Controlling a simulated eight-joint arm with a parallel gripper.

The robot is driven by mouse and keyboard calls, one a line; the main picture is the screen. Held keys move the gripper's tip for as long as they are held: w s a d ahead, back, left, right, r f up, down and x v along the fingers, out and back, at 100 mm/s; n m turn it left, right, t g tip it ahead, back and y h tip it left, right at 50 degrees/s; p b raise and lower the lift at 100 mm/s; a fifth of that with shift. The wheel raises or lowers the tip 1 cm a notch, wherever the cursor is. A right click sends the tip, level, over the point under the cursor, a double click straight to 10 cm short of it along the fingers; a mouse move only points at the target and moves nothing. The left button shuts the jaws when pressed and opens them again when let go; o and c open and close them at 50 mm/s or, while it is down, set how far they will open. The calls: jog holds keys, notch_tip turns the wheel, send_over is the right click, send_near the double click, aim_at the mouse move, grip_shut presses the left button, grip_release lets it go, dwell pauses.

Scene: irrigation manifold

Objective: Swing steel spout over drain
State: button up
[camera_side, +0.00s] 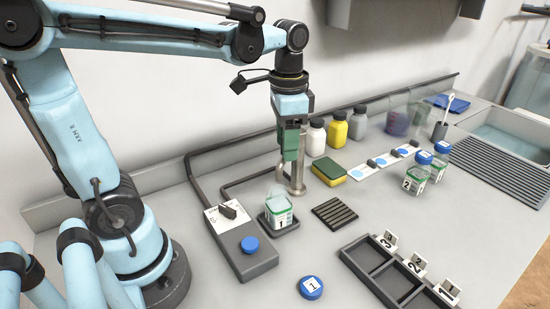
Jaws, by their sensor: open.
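The steel spout (298,178) is an upright metal post at the back of the bench, behind a jar labelled 1 (279,210). Its upper part is partly hidden by my gripper, and I cannot clearly tell which way its outlet points. The drain (334,212) is a dark slotted grate on the bench, to the right of the jar and in front of the post. My gripper (291,158) points down with green fingers at the top of the spout. It is open; whether a finger touches the spout cannot be told.
A control box (240,240) with a dial and blue button stands left of the jar. A blue lid (311,287) and a dark tray (385,265) lie in front. A sponge (329,171) and several bottles stand right of the spout. Jar 2 (415,181) is farther right.

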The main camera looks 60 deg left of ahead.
grip_shut()
jog(key=shift+d, duration=0.1)
dwell(0.4)
jog(key=w+d+n, duration=0.3)
jog(key=w+n, duration=0.5)
jog(key=n, duration=0.5)
jog(key=shift+w+n, duration=0.3)
jog(key=shift+w, duration=0.15)
dwell(0.4)
grip_release()
